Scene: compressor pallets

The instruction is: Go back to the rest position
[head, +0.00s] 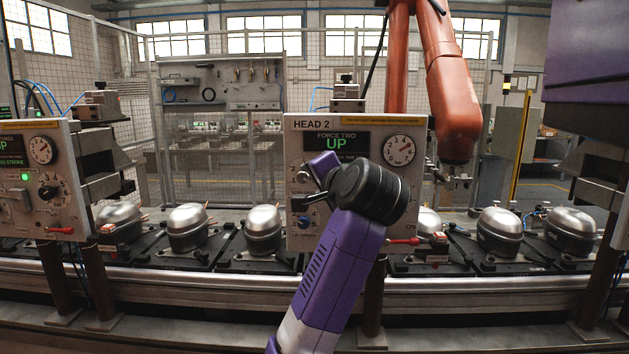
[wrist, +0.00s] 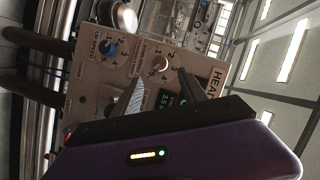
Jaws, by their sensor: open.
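My arm reaches up to the HEAD 2 panel (head: 300,135), a beige control box whose screen reads FORCE TWO and UP. My gripper (head: 303,190) is at the panel's left side, partly hidden by my own wrist. In the wrist view my gripper (wrist: 159,76) has its two fingers apart, with the panel (wrist: 140,62) behind them. A pale selector knob (wrist: 162,65) shows between the fingertips; I cannot tell whether they touch it. A blue speed knob (wrist: 108,47) lies to its left, apart from the fingers; it also shows in the head view (head: 304,222).
Several silver compressors (head: 263,228) stand on black pallets along the conveyor rail (head: 180,281). Another control panel (head: 38,180) stands at left. An orange robot arm (head: 455,105) hangs behind HEAD 2. A red-handled lever (head: 405,241) sits at the panel's lower right.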

